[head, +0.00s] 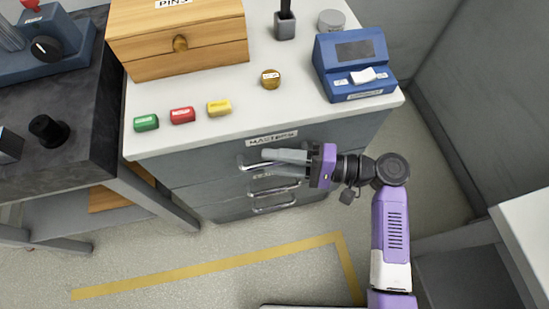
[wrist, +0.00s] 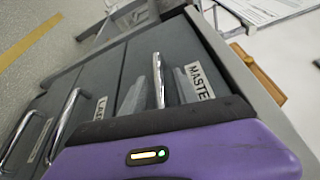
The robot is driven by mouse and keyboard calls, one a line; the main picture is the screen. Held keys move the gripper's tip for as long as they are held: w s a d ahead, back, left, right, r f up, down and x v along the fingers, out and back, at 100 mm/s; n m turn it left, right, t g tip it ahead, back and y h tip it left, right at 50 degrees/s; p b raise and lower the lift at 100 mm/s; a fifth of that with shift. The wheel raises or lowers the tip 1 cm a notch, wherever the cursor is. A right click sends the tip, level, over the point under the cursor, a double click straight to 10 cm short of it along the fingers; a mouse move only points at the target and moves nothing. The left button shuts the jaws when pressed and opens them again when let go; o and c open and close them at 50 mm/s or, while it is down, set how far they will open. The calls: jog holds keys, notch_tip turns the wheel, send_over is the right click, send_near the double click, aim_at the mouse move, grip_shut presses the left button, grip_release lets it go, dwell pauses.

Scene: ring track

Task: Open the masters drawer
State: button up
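The masters drawer (head: 205,170) is the top drawer of the grey cabinet, under a "MASTERS" label (head: 272,138); its front looks flush with the cabinet. Its bar handle (wrist: 158,80) stands between my two grey fingers in the wrist view. The label also shows in the wrist view (wrist: 200,82). My gripper (head: 264,163) reaches in from the right at the handle, with its fingers apart, one on each side of the bar. A gap seems to show beside the bar; contact is hard to tell. My fingers partly hide the handle in the head view.
Lower drawers with bar handles (head: 274,207) lie just below my gripper. The worktop holds a wooden pins box (head: 178,60), a blue device (head: 353,65), a brass knob-like piece (head: 271,80) and coloured blocks (head: 182,115). Floor in front, with yellow tape (head: 200,268), is clear.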

jog(key=shift+a, duration=0.15)
grip_shut()
dwell(1.4)
